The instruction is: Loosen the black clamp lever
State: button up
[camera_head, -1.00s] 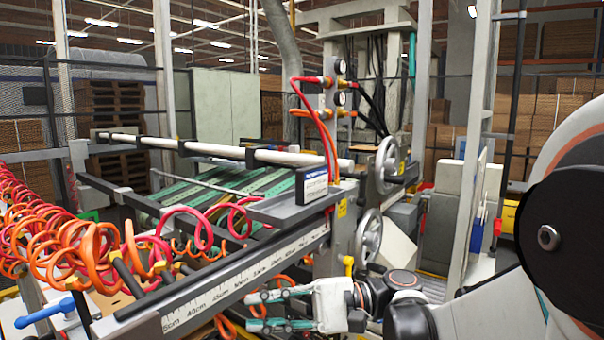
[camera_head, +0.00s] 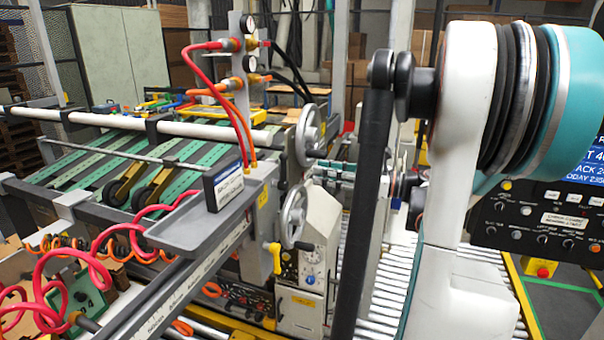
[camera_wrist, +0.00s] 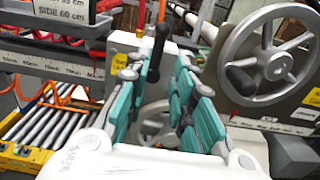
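The black clamp lever (camera_wrist: 157,52) shows in the wrist view as an upright, slightly tilted black handle at the upper middle. It appears between the far ends of my gripper's fingers (camera_wrist: 155,78); I cannot tell whether either finger touches it. The teal-padded fingers are apart, with a gap between them. In the head view my gripper (camera_head: 332,166) is partly hidden behind my arm, just right of the upper handwheel (camera_head: 308,135). I cannot make out the black lever clearly in the head view.
A large grey handwheel (camera_wrist: 275,62) with a black knob is close on the right in the wrist view. In the head view, a lower handwheel (camera_head: 293,215), a yellow lever (camera_head: 274,256) and the scaled rail (camera_head: 205,268) stand left of my arm. Red hoses (camera_head: 208,85) rise behind.

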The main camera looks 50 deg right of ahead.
aim_at(284, 169)
jog(key=w+a, duration=0.1)
jog(key=w, duration=0.2)
jog(key=w+a+n+p, duration=0.1)
jog(key=w+a, duration=0.1)
jog(key=w, duration=0.1)
jog(key=w+a+n, duration=0.1)
jog(key=w, duration=0.2)
jog(key=shift+a, duration=0.4)
jog(key=n, duration=0.1)
jog(key=a+n+p, duration=0.1)
jog(key=n, duration=0.1)
jog(key=s+n, duration=0.1)
jog(key=shift+a+f+n, duration=0.3)
jog(key=shift+a+f, duration=0.1)
jog(key=n, duration=0.1)
jog(key=a+f+n+b, duration=0.1)
jog(key=n, duration=0.1)
jog(key=n+b, duration=0.1)
jog(key=shift+s+a+f, duration=0.2)
jog(key=shift+f, duration=0.15)
jog(key=s+d+f+n+b, duration=0.2)
jog(key=s+n, duration=0.3)
jog(key=s, duration=0.3)
jog(key=shift+s+d+n+b, duration=0.35)
jog(key=shift+n+b, duration=0.05)
jog(key=shift+b, duration=0.3)
dwell(0.6)
